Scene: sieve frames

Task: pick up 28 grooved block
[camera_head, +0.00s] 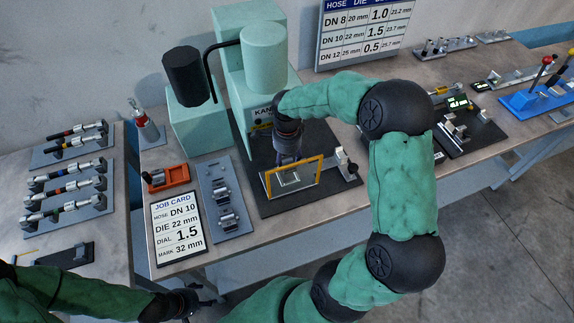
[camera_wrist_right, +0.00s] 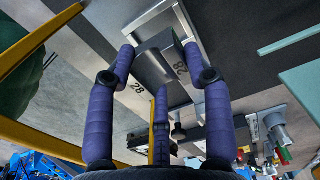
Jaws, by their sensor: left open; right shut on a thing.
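The grooved block marked 28 (camera_wrist_right: 152,66) is a dark grey block between the purple fingers of my right gripper (camera_wrist_right: 163,75) in the right wrist view. Its number shows on the face near the right finger, and the gripper is shut on it. In the head view my right gripper (camera_head: 287,158) points down just behind the yellow frame at the press; I cannot make out the block there. My left gripper (camera_head: 205,299) is open and empty low in the head view, in front of the bench's front edge.
The pale green press (camera_head: 266,50) stands behind my right gripper on a dark base plate (camera_head: 330,194). The yellow frame (camera_head: 267,185) stands upright in front. A grey rack (camera_head: 226,184) of metal parts, an orange tray (camera_head: 178,176) and the job card (camera_head: 178,229) lie left.

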